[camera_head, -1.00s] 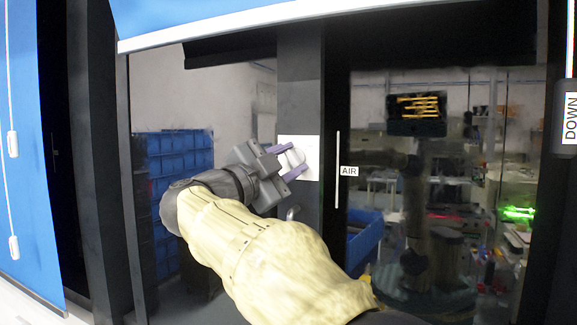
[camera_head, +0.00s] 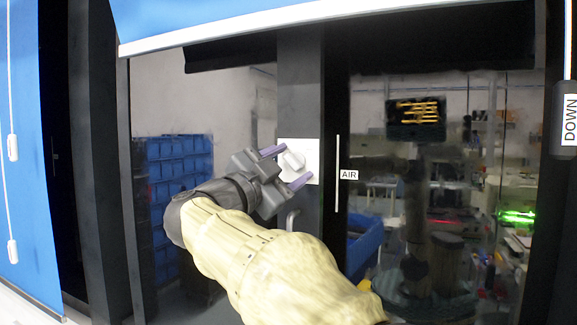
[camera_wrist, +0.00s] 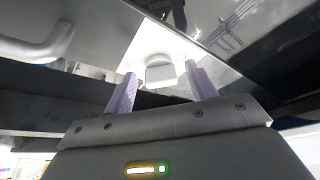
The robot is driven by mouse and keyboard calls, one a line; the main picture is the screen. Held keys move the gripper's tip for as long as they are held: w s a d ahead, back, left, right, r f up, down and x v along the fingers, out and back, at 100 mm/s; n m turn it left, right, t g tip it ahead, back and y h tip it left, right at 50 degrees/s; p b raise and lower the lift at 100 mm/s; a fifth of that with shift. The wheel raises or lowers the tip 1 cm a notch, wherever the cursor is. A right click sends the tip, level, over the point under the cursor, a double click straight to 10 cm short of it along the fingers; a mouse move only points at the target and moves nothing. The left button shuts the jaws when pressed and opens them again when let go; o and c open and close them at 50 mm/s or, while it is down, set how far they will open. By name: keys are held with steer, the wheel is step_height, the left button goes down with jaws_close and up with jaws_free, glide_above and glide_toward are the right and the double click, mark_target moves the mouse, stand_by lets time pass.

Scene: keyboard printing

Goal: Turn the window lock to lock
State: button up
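The window lock is a white knob (camera_head: 291,161) on a square white plate (camera_head: 312,148), fixed to the dark window post. In the wrist view the knob (camera_wrist: 160,74) shows ahead, between the two finger lines. My gripper (camera_head: 286,167) is open, with its purple fingers spread to either side of the knob in the head view. The fingers (camera_wrist: 160,86) look empty in the wrist view. I cannot tell whether either fingertip touches the knob or plate.
A pale handle (camera_wrist: 45,45) sticks out at the left in the wrist view; it shows below the plate in the head view (camera_head: 291,220). A label reading AIR (camera_head: 349,175) is right of the post. A blue blind (camera_head: 220,22) hangs above.

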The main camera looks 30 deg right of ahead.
steer(key=shift+s, duration=0.1)
steer(key=b+v, duration=0.6)
steer(key=v, duration=1.1)
steer(key=shift+a+b, duration=0.2)
steer(key=shift+b, duration=0.15)
steer(key=shift+f, duration=0.1)
